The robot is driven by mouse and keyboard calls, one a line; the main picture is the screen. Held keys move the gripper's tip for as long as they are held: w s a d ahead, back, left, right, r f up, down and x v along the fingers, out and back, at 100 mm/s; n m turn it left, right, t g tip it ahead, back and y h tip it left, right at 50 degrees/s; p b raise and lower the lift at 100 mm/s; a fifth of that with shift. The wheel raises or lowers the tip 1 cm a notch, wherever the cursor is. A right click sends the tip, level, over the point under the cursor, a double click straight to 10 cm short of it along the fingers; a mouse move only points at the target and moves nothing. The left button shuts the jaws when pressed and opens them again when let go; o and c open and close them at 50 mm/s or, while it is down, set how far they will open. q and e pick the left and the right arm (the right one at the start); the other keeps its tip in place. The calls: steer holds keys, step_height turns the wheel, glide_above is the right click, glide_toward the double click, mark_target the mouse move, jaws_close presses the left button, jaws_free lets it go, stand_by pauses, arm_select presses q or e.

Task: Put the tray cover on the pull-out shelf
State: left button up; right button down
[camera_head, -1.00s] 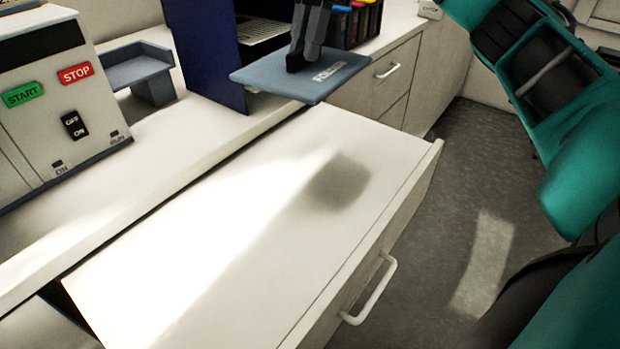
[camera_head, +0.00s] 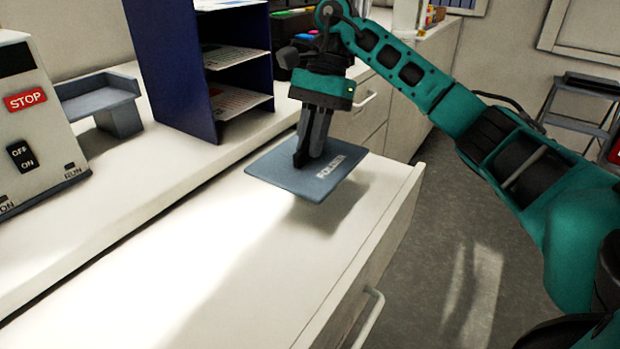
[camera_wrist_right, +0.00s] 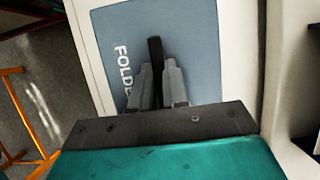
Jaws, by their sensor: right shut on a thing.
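The tray cover (camera_head: 285,177) is a flat blue-grey plate with pale lettering and a dark upright handle. My right gripper (camera_head: 307,156) is shut on its handle and holds it level above the far part of the pull-out shelf (camera_head: 200,260). A shadow lies on the white shelf beside the plate, so it appears raised off the surface. The right wrist view also shows the tray cover (camera_wrist_right: 195,45) and my right gripper (camera_wrist_right: 157,85) around the dark handle, with the shelf edge beyond. My left gripper is not in view.
A machine with a red STOP button (camera_head: 25,99) and a grey stand (camera_head: 115,100) are on the counter at left. A blue paper rack (camera_head: 190,70) stands behind the shelf. A drawer handle (camera_head: 368,318) sticks out in front. The near shelf is bare.

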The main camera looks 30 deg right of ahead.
mark_target(312, 163)
steer(key=shift+f, duration=3.05)
steer(key=shift+f, duration=0.1)
steer(key=shift+f, duration=0.15)
steer(key=c, duration=1.1)
jaws_free()
steer(key=shift+r, duration=0.3)
steer(key=shift+w+d+r, duration=0.1)
steer(key=shift+d+r, duration=0.05)
steer(key=shift+r, duration=0.2)
steer(key=p+v, duration=0.2)
steer(key=v, duration=0.7)
steer(key=shift+d+r, duration=0.1)
steer(key=shift+r, duration=0.25)
steer(key=shift+w+d+r, duration=0.1)
steer(key=shift+d+r, duration=0.2)
steer(key=shift+r, duration=0.35)
